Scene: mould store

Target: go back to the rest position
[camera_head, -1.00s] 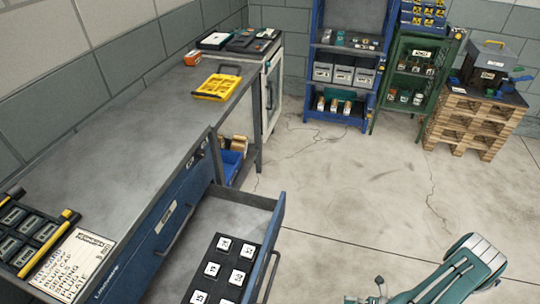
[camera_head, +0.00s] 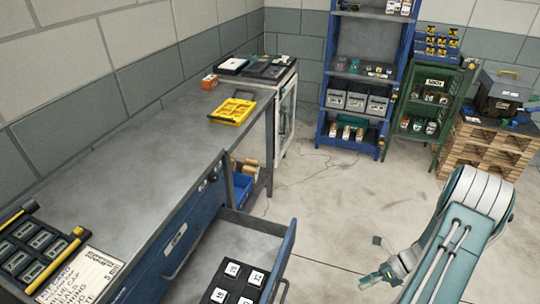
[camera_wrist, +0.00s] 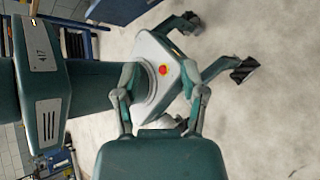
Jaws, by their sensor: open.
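My gripper (camera_head: 371,262) is at the lower right in the head view, in front of the raised green and white arm and above the bare floor. In the wrist view my gripper (camera_wrist: 164,82) has its two fingers spread apart with nothing between them. My own body shows behind the fingers there. The open blue drawer (camera_head: 288,245) is left of the gripper and apart from it. A black insert (camera_head: 236,277) with white numbered tiles lies in the drawer.
The workbench (camera_head: 150,160) carries a yellow tray (camera_head: 232,110) and a labelled black case (camera_head: 35,255). A blue shelf rack (camera_head: 323,95), a green rack (camera_head: 440,110) and wooden pallets (camera_head: 490,150) stand at the back. The middle floor (camera_head: 340,205) is clear.

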